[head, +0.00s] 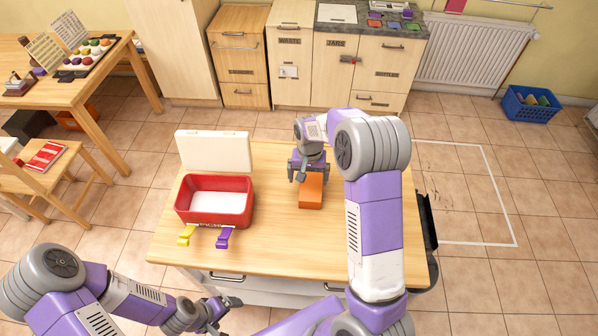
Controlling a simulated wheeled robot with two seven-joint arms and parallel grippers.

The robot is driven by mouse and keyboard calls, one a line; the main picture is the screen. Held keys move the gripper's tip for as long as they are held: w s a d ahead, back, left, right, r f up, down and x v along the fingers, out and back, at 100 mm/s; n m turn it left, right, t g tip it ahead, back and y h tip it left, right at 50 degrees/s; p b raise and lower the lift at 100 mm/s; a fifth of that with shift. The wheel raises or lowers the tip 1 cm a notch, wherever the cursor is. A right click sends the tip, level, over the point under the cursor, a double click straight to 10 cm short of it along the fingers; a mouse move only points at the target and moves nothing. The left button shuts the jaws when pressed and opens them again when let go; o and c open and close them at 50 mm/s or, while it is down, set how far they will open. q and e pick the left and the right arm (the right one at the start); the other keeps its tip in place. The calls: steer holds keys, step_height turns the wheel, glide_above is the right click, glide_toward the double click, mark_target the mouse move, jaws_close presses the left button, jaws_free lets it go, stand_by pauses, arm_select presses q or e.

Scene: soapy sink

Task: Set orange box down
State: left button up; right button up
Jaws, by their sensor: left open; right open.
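The orange box (311,193) rests on the wooden table (270,250), right of the red bin. My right gripper (305,175) is open at the far end of the box, with its fingers pointing down. Its fingers partly hide the box's far end, and I cannot tell whether they touch it. My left gripper (222,311) is low at the front of the table, below its front edge, open and apart from the box.
A red bin (246,206) with a raised white lid (213,151) stands on the table's left side. The tabletop between bin and box is clear. Cabinets (290,60) stand beyond.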

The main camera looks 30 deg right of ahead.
mark_target(311, 186)
steer(key=shift+s+d+f, duration=0.1)
steer(key=shift+s+f, duration=0.05)
steer(key=shift+f, duration=0.1)
steer(key=f, duration=0.4)
steer(key=d+f, duration=0.1)
steer(key=f, duration=0.1)
steer(key=shift+f, duration=0.25)
steer(key=c, duration=1.1)
